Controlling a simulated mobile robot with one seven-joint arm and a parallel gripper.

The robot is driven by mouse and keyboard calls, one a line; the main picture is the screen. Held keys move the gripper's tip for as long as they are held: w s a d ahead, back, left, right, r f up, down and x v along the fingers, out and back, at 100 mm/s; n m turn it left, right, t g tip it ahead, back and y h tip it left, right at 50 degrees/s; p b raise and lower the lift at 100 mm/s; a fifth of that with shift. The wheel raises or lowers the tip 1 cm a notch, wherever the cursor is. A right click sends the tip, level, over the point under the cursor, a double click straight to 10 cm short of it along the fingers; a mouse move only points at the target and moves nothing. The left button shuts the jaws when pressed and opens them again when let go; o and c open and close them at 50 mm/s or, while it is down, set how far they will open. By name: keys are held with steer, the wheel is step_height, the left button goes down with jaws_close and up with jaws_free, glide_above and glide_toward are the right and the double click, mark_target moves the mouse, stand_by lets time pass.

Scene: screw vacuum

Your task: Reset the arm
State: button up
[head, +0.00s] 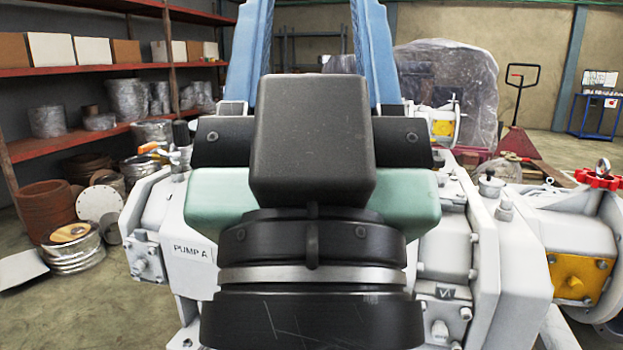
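My gripper (312,25) fills the middle of the head view, seen from behind. Its black ringed wrist is at the bottom, with a black box and a pale green body above it. Two blue fingers rise past the box to the top edge, with a clear gap between them. Nothing shows in the gap I can see, but the fingertips are out of frame. The white pump assembly (185,245), marked PUMP A, stands behind the arm. My wrist and hand hide much of its middle. I cannot tell whether the arm touches it.
Red shelves (90,70) with boxes and metal parts line the left wall. Flanges and rings (75,245) lie on the floor there. A yellow-covered white valve body (580,280) with a red handwheel (600,177) is at right. A plastic-wrapped load (450,85) and a pallet jack (518,130) stand behind.

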step_height(320, 180, up, 35)
steer(key=p, duration=3.3)
steer(key=shift+r+p, duration=0.15)
steer(key=shift+p, duration=0.25)
